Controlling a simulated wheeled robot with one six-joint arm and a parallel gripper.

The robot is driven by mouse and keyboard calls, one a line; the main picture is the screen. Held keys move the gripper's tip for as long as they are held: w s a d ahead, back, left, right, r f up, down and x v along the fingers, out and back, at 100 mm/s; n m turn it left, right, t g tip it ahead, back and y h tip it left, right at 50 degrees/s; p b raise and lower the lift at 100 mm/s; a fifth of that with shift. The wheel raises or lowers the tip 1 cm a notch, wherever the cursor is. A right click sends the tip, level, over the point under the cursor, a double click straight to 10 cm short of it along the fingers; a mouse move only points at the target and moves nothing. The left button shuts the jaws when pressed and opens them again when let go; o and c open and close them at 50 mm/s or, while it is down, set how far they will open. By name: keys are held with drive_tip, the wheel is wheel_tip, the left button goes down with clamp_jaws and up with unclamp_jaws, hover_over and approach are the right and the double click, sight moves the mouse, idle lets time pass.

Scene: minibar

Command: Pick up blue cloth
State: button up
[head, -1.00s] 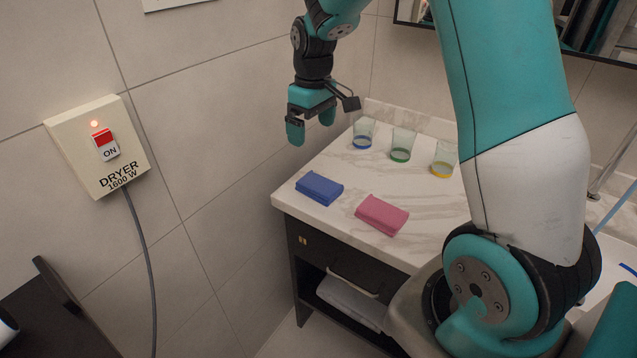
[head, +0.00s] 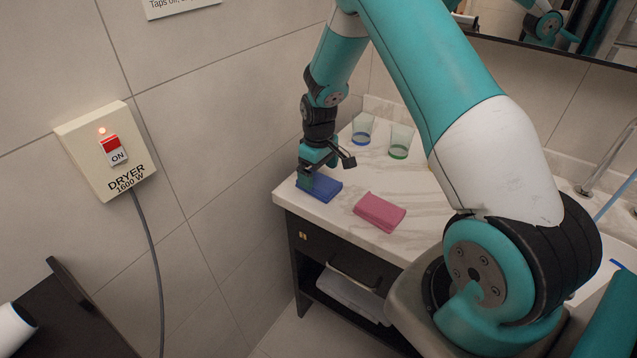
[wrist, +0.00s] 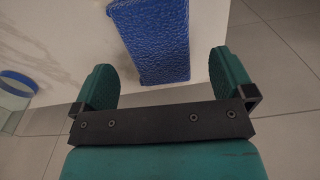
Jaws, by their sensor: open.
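The blue cloth (head: 322,188) is a folded block lying near the left front corner of the marble counter; it also shows in the wrist view (wrist: 152,38). My gripper (head: 312,177) points down at the cloth, over its left and back part. In the wrist view my gripper (wrist: 160,82) is open, with one green finger on each side of the cloth's near end. Nothing is held between the fingers. From the head view I cannot tell whether the fingertips touch the cloth, as the gripper covers part of it.
A pink cloth (head: 380,212) lies just right of the blue one. A blue-bottomed glass (head: 362,130) and a green-bottomed glass (head: 400,142) stand behind on the counter (head: 352,183). The tiled wall with the dryer switch box (head: 106,150) is at left.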

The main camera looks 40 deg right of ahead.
sight(318, 181)
drive_tip(key=shift+w+f+p, duration=0.1)
drive_tip(key=shift+f+p, duration=0.45)
drive_tip(key=shift+f, duration=1.45)
drive_tip(key=c, duration=0.9)
drive_tip(key=shift+r, duration=0.1)
wheel_tip(318, 181, up, 20)
drive_tip(key=b, duration=0.3)
